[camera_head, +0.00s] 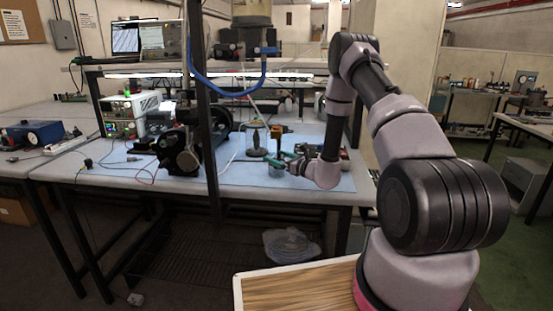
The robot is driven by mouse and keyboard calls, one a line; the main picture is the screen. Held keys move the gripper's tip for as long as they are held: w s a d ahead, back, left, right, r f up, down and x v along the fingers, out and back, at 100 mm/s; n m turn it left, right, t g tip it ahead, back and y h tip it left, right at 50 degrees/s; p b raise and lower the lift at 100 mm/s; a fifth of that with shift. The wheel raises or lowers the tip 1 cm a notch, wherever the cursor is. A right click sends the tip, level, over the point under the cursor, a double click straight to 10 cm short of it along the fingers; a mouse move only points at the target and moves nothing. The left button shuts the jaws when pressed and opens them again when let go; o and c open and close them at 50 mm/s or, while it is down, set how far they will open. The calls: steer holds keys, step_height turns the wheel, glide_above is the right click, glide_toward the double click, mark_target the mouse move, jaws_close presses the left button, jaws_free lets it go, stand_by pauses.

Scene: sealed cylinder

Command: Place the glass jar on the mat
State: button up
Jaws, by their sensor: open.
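A light blue mat (232,178) covers much of the workbench top. A small clear glass jar (277,171) appears to stand on the blue surface near its front right, at my gripper's fingers. My gripper (281,160) is open, low over the bench, with its fingers pointing left. The fingers overlap the jar in this view, and I cannot tell whether they touch it or are around it. A larger clear container (256,141) with a dark object inside stands just behind.
A yellow-brown tool-like object (278,133) stands behind my gripper. A black machine (181,150) and a dark post (207,110) are to the left. Small items (310,150) lie near my wrist. The front middle of the blue surface is clear.

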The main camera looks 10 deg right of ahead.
steer(key=v, duration=1.1)
steer(key=shift+s+d, duration=0.1)
steer(key=shift+s, duration=0.05)
steer(key=s+a+r+n+g+y, duration=0.2)
steer(key=s+a+r+n+g, duration=0.15)
steer(key=r, duration=0.25)
steer(key=s+a+r+n+g+y, duration=0.1)
steer(key=s+a+r+n+g, duration=0.1)
steer(key=a+r+n+g, duration=0.3)
steer(key=s+a+r+n+g+y, duration=0.1)
steer(key=s+a+r+n+y, duration=0.15)
steer(key=r, duration=0.45)
steer(key=s+r+n+g+h, duration=0.2)
steer(key=s+r+n, duration=0.15)
steer(key=s, duration=0.25)
steer(key=s+r+n+g+h, duration=0.3)
steer(key=s+n, duration=0.1)
steer(key=s, duration=0.2)
steer(key=s+d+r+n+t+h, duration=0.6)
steer(key=s+d+r+t+h, duration=0.1)
steer(key=s+d+r+h, duration=0.2)
steer(key=shift+s+d+r, duration=0.45)
steer(key=shift+s+d, duration=0.1)
steer(key=shift+s, duration=0.35)
